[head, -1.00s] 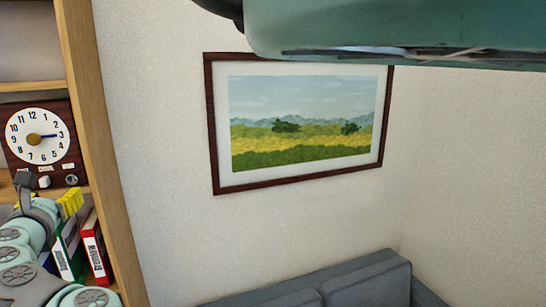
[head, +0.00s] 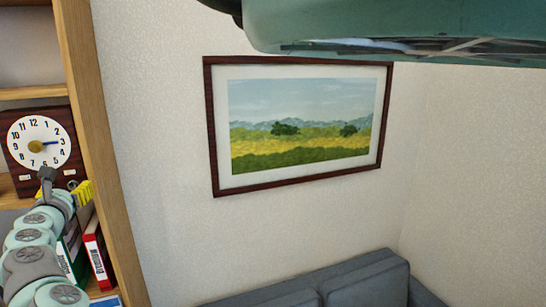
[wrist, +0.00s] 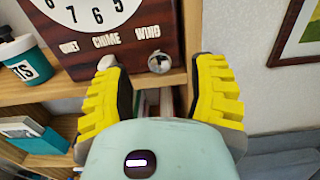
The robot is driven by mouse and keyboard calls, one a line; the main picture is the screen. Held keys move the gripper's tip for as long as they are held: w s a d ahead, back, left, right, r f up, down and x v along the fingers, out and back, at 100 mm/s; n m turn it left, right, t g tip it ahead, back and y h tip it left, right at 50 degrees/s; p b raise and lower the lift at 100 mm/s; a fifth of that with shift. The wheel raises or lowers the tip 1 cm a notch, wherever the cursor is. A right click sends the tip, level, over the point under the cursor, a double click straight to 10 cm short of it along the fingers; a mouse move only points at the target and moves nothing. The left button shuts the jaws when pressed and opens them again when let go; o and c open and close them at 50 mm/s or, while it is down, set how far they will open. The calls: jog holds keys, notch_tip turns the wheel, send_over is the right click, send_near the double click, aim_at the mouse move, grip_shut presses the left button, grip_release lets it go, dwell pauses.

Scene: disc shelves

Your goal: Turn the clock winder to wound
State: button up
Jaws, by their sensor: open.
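The clock (head: 68,165) is a dark wooden box with a white dial and a blue hand, standing on a shelf. In the wrist view its lower front (wrist: 112,55) carries the labels QUIET, CHIME and WIND. The winder (wrist: 159,64) is a round shiny metal knob below the WIND label. My gripper (wrist: 157,72) is open, with yellow fingers to the left and right of the knob in that view. I see no contact, and the depth between fingertips and knob is unclear.
Below stand a red binder (head: 99,255) and a green one. The shelf's wooden side panel (head: 100,150) is close right of my gripper. A framed picture (head: 212,130) hangs on the wall above a grey sofa (head: 370,280).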

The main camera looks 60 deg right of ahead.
aim_at(73, 185)
jog(key=shift+w+d, duration=0.1)
jog(key=shift+w, duration=0.25)
jog(key=shift+w+d+f, duration=0.1)
jog(key=shift+w+d, duration=0.3)
jog(key=shift+d, duration=0.15)
jog(key=shift+w+d, duration=0.3)
jog(key=shift+w, duration=0.25)
jog(key=shift+c, duration=0.3)
jog(key=shift+a, duration=0.1)
grip_shut()
